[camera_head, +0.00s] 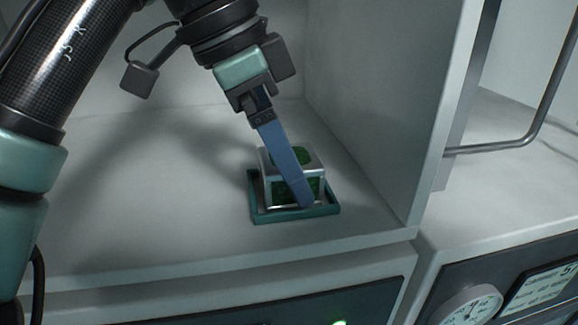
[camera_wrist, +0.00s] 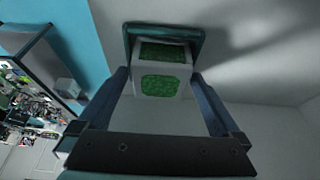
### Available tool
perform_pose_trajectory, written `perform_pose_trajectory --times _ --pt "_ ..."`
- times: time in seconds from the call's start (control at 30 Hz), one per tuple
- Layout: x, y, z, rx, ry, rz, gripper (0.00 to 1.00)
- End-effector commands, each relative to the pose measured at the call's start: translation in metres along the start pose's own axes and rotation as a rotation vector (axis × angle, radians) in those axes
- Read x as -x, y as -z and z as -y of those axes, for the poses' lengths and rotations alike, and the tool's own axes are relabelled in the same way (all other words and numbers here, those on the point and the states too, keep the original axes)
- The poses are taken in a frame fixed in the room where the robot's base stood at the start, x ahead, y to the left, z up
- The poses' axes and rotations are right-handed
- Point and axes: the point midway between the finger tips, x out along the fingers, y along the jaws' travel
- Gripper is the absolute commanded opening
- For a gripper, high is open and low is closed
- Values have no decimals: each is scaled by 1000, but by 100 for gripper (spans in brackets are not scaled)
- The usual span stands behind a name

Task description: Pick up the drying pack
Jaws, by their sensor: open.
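The drying pack (camera_head: 310,160) is a small pale box with green windows. It sits in a shallow teal tray (camera_head: 266,218) on the pale floor of an open compartment. In the wrist view the pack (camera_wrist: 141,69) shows two green panels, and the tray (camera_wrist: 193,36) lies behind it. My gripper (camera_head: 304,200) reaches down at the pack, and a blue finger covers part of its front in the head view. In the wrist view my gripper (camera_wrist: 160,82) has its two fingers spread wide, with the pack between their lines. I cannot tell if either finger touches it.
The compartment's right wall (camera_head: 380,110) rises close to the tray. A metal handle (camera_head: 500,145) stands out at the right. Below it is a panel with a round dial (camera_head: 466,308). The compartment floor (camera_head: 130,220) left of the tray is clear.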

Motion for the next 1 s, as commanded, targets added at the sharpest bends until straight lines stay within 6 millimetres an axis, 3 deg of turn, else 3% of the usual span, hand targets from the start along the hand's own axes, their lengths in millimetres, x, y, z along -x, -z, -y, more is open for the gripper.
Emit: perform_pose_trajectory --times 0.33,0.8,1.0 --pt "-6 0 0 0 1 -1 100" --pt "-6 0 0 -1 1 -1 15" --pt "-5 0 0 -1 2 -2 13"
